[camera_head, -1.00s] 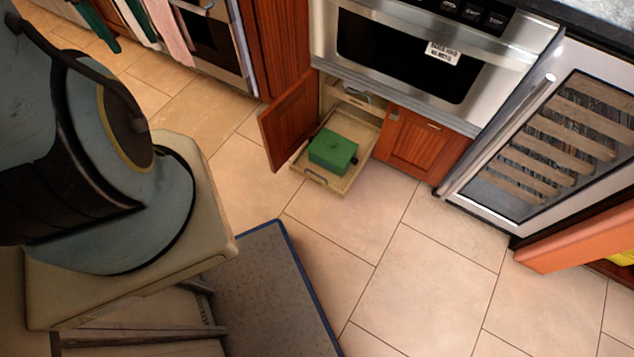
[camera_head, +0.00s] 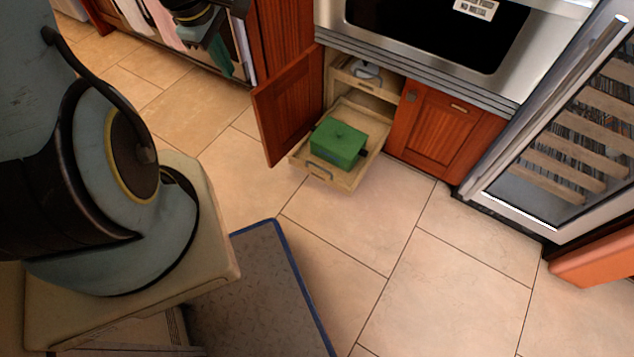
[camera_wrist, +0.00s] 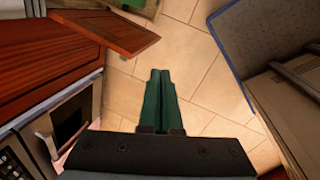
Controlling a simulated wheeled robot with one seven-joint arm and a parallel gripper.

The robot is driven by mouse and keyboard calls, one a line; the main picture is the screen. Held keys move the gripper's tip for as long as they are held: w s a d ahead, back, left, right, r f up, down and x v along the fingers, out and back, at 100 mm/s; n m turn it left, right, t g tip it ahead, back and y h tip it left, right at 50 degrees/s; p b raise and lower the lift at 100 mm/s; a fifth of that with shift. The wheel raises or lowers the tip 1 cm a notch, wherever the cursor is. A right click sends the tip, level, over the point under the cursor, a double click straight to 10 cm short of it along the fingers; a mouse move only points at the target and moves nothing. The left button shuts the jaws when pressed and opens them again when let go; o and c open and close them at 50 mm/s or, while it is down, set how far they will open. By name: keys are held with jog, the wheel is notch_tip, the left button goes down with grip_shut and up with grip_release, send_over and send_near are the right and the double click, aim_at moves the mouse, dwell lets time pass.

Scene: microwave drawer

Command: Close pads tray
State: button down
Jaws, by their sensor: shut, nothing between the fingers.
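The pulled-out lower wooden tray (camera_head: 343,183) extends from a low cabinet under the microwave and carries a green box (camera_head: 338,143). The open red-brown cabinet door (camera_head: 288,107) stands at its left; it also shows in the wrist view (camera_wrist: 110,30). My gripper (camera_head: 222,66) is at the top left of the head view, left of the door and apart from the tray. In the wrist view, my gripper's green fingers (camera_wrist: 159,75) are together and empty over the floor. A green patch at that view's top edge is too cut off to identify.
A shallower upper drawer (camera_head: 362,78) holds a grey item. A closed cabinet door (camera_head: 440,128) and a glass-fronted cooler (camera_head: 560,140) stand to the right. A blue-edged mat (camera_head: 255,290) lies in front. The tiled floor before the tray is clear.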

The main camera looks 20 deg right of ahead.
jog(key=s+d+f+n+b, duration=0.2)
jog(key=d+f+n+b, duration=0.25)
jog(key=f+b, duration=0.5)
jog(key=s+d+f+n+b, duration=0.2)
jog(key=d+f+n+b, duration=0.3)
jog(key=f, duration=0.8)
jog(key=s+d+f+n+b, duration=0.25)
jog(key=f+n+b, duration=0.45)
jog(key=f, duration=0.5)
jog(key=w+d+f+m+b, duration=0.1)
jog(key=w+d+f+b, duration=0.3)
jog(key=f, duration=0.5)
jog(key=d+b, duration=0.2)
jog(key=b, duration=0.1)
jog(key=shift+f+h, duration=0.35)
jog(key=shift+h, duration=0.05)
